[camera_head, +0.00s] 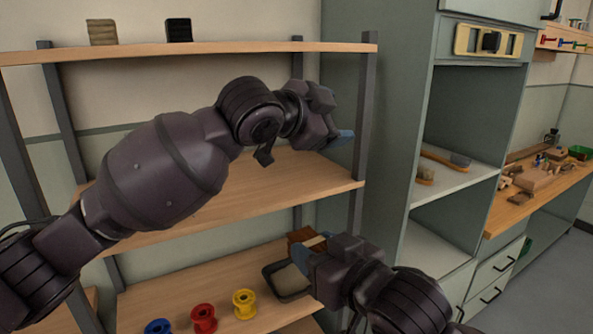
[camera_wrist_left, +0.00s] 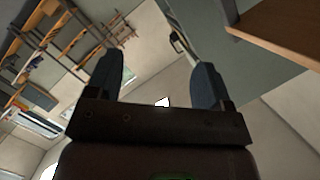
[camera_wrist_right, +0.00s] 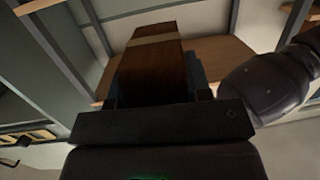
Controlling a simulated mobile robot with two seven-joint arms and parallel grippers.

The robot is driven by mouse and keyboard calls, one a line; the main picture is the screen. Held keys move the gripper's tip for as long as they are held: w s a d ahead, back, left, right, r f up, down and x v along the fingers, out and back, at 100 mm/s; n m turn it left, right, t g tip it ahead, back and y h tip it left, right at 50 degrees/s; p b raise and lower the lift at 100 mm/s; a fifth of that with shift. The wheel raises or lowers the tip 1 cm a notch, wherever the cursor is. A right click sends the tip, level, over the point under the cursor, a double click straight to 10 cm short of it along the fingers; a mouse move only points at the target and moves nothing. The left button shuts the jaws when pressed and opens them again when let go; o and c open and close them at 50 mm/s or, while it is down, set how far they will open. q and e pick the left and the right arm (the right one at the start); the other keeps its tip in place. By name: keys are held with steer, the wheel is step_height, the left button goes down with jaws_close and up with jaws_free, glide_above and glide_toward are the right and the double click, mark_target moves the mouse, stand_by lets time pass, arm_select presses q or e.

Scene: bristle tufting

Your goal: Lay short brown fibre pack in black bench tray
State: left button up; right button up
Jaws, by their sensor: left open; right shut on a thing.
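A brown fibre pack (camera_head: 300,237) with a pale band is held in my right gripper (camera_head: 308,252), just above the lower shelf. The pack (camera_wrist_right: 152,72) fills the space between the fingers in the right wrist view and hides part of them. A black tray (camera_head: 271,274) with pale content sits on the lower shelf, partly behind my right gripper. I cannot tell a black tray on the bench at right. My left gripper (camera_head: 335,135) is in front of the shelf unit's right post; the left wrist view shows its fingers (camera_wrist_left: 156,85) apart and empty.
Red (camera_head: 204,318), yellow (camera_head: 244,303) and blue (camera_head: 158,326) spools stand on the lower shelf (camera_head: 135,300). A grey cabinet (camera_head: 388,160) stands right of the shelf unit. The bench (camera_head: 500,215) at far right holds wooden blocks and a green tray (camera_head: 580,152).

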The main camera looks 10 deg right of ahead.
arm_select(q)
steer(key=s+d+r+m+y, duration=0.1)
steer(key=d+m, duration=0.1)
steer(key=m+g+y, duration=0.8)
steer(key=y, duration=0.4)
glide_above(297, 230)
step_height(297, 230, down, 7)
steer(key=shift+f, duration=0.5)
step_height(297, 230, down, 11)
steer(key=shift+r, duration=0.1)
